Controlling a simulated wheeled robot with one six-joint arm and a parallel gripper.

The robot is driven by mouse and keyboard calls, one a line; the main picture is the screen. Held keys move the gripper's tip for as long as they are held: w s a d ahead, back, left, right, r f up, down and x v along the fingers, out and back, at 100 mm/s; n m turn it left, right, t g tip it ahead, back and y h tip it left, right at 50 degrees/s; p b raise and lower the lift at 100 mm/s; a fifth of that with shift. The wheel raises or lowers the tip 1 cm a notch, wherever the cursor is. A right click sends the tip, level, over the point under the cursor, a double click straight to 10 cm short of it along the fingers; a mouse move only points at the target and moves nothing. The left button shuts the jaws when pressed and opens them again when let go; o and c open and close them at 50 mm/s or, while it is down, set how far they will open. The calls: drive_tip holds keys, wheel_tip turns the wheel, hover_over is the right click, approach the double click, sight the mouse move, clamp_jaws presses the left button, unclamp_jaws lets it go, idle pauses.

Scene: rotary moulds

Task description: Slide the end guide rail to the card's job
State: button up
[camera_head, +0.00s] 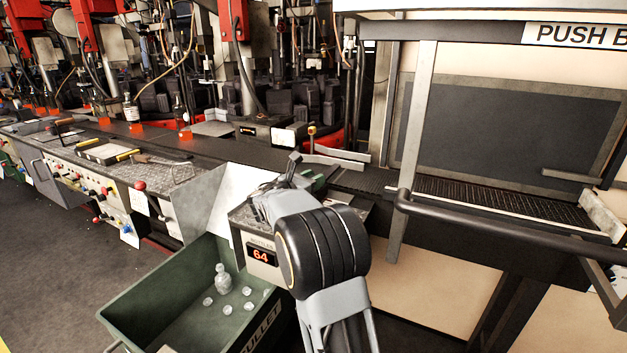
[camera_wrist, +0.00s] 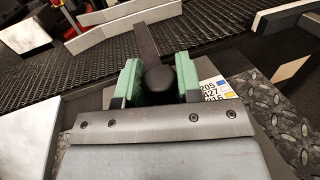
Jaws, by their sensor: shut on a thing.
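My gripper (camera_wrist: 158,70) has green jaws either side of a round black knob (camera_wrist: 159,82) and is shut on it. A dark flat bar (camera_wrist: 146,42) runs from the knob out over the dark mesh conveyor. A pale grey guide rail (camera_wrist: 122,26) lies across the conveyor beyond the bar; whether they join is unclear. In the head view a pale rail (camera_head: 335,161) shows just past my gripper (camera_head: 314,180), whose arm hides the knob. A small card (camera_wrist: 214,92) with printed figures and coloured marks lies right of the jaws, partly covered; its text looks like 205, A27, A16.
A second pale rail (camera_wrist: 272,22) stands at the wrist view's upper right. A green bin (camera_head: 175,318) with glass pieces sits below, left of a box with a display reading 64 (camera_head: 261,254). A screen frame with a dark tube bar (camera_head: 480,222) stands right of my arm.

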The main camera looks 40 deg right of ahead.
clamp_jaws()
drive_tip(key=shift+s+a, duration=0.3)
drive_tip(key=shift+a, duration=0.35)
drive_tip(key=o, duration=1)
unclamp_jaws()
drive_tip(key=shift+d, duration=0.1)
drive_tip(key=p+v, duration=0.1)
drive_tip(key=v, duration=1.2)
drive_tip(key=shift+s+a, duration=0.1)
drive_tip(key=shift+a, duration=0.25)
drive_tip(key=shift+r, duration=0.1)
